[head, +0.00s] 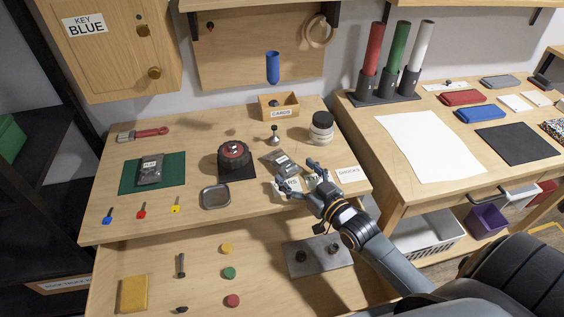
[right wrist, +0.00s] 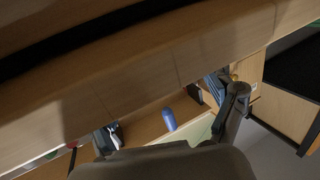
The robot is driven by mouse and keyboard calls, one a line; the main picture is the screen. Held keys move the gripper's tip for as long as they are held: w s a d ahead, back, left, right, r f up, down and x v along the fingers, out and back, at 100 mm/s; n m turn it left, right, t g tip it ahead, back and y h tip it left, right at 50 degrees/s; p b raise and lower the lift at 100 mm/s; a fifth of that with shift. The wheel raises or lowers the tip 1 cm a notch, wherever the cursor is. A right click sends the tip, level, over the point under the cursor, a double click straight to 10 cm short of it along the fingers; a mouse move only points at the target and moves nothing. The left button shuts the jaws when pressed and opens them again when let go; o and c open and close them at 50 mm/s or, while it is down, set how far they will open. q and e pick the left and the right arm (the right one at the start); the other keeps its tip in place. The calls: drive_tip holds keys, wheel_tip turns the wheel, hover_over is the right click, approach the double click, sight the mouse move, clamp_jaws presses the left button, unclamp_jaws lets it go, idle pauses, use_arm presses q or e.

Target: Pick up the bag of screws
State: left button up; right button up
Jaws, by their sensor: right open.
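A grey clear bag with a label (head: 281,160) lies on the wooden bench, right of a round black device. A second dark bag with a white label (head: 150,169) lies on a green mat (head: 127,181) at the left. The labels are too small to read surely. My right gripper (head: 303,178) is open and empty just in front of the first bag, over white cards; I cannot tell whether it touches the bag. In the right wrist view the open fingers (right wrist: 172,120) have no bag between them. My left gripper is not in view.
A black round device (head: 232,153), a grey tray (head: 215,197), a jar (head: 321,128) and a cards box (head: 279,106) stand around the bag. Small keys lie at the front left. A lower shelf surface (head: 203,290) holds coloured discs and a metal plate (head: 319,257).

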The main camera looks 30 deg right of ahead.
sight(283, 161)
drive_tip(key=w, duration=0.5)
drive_tip(key=shift+a+f+p, duration=0.2)
drive_tip(key=shift+a+p, duration=0.15)
drive_tip(key=shift+s, duration=0.15)
drive_tip(key=c, duration=1.2)
